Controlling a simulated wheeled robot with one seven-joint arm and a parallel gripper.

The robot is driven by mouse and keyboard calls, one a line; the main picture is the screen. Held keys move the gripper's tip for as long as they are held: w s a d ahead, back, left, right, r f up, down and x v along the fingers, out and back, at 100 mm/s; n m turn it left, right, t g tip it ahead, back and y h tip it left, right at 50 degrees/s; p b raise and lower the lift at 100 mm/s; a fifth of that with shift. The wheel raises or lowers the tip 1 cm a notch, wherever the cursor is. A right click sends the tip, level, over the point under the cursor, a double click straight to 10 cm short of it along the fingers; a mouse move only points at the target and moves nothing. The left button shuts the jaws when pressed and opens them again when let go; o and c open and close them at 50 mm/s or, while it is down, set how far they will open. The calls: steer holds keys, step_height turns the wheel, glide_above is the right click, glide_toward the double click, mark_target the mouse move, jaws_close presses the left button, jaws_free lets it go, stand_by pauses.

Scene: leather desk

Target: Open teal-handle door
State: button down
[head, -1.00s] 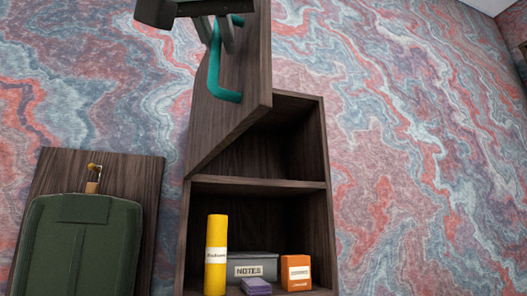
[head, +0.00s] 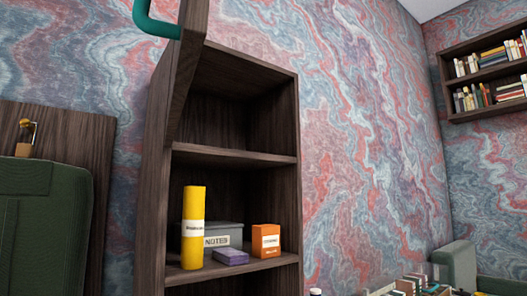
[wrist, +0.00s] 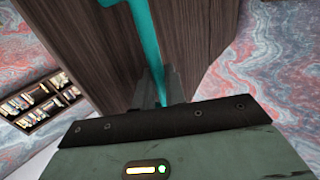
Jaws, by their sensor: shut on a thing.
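The teal handle (head: 157,27) is a bent bar on the dark wooden door (head: 189,60), at the top left of the head view. The door stands swung out from the upper compartment (head: 235,100) of the tall cabinet and is seen nearly edge-on. The top of the door is cut off by the frame. In the wrist view the handle (wrist: 147,40) runs down between the fingers of my gripper (wrist: 159,88), which is shut on it. Dark wood grain lies behind the handle. My gripper is outside the head view.
The lower shelf (head: 240,266) holds a yellow cylinder (head: 193,230), a grey notes box (head: 223,236), a purple block (head: 231,257) and an orange box (head: 265,240). A green chair back (head: 45,220) stands left. A bookshelf (head: 490,75) hangs at right.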

stand_by(0.3)
steer(key=c, duration=1.9)
jaws_free()
steer(key=shift+o, duration=0.4)
steer(key=shift+w, duration=0.2)
steer(key=shift+s, duration=0.1)
